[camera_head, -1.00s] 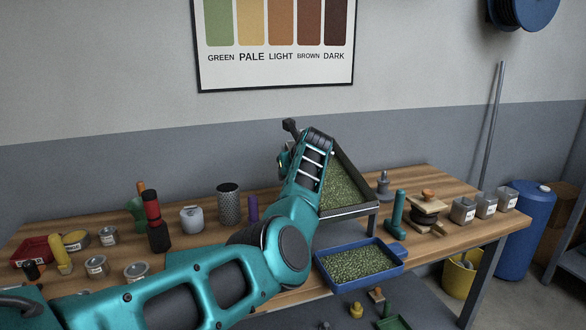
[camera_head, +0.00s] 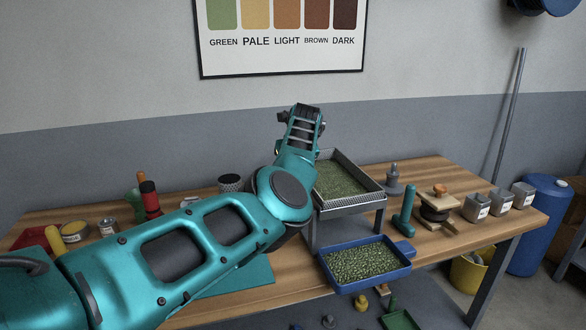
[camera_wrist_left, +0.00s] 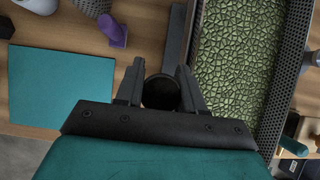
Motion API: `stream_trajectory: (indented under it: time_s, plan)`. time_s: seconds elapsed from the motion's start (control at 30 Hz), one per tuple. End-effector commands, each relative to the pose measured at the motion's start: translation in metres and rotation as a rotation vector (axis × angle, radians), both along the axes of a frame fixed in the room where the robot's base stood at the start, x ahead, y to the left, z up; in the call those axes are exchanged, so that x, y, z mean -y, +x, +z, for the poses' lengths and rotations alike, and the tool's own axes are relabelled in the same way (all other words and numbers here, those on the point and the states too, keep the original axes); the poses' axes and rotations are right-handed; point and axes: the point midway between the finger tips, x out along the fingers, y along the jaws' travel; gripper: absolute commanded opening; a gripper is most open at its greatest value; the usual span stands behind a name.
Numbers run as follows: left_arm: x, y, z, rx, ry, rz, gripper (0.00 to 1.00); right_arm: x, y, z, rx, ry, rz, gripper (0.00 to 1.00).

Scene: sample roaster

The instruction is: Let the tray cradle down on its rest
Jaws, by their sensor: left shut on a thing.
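The tray cradle (camera_head: 352,201) is a grey perforated metal tray filled with green beans, on a dark stand at the middle of the bench. It looks close to level; whether it touches its rest cannot be seen. In the left wrist view the cradle's perforated wall (camera_wrist_left: 288,75) runs along the right side. My left gripper (camera_wrist_left: 162,88) is shut on a dark round handle (camera_wrist_left: 160,93) beside the cradle's left edge. My right gripper is not in view.
A blue tray of green beans (camera_head: 366,265) stands just in front of the cradle. A teal upright handle (camera_head: 404,208) and a grey metal piece (camera_head: 393,180) stand to its right. A teal mat (camera_wrist_left: 62,85) and a purple object (camera_wrist_left: 112,30) lie left of my gripper.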

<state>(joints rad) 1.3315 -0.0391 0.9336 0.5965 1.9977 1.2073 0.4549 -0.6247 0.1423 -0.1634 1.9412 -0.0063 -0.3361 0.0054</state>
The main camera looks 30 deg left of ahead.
Motion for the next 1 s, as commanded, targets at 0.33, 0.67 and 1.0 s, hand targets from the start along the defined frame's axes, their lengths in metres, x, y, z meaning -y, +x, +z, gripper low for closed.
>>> stream_trajectory:
  time_s: [0.33,0.67,1.0]
  plan:
    - [-0.0011,-0.0009,-0.0025,-0.004,-0.008,0.001,0.0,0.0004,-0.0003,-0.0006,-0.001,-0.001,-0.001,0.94]
    - [-0.0012,-0.001,-0.0024,-0.004,-0.007,0.002,0.49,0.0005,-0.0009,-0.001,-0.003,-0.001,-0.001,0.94]
    - [0.0029,-0.0026,0.0067,-0.002,-0.005,0.0,0.49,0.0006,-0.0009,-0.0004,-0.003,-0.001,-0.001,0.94]
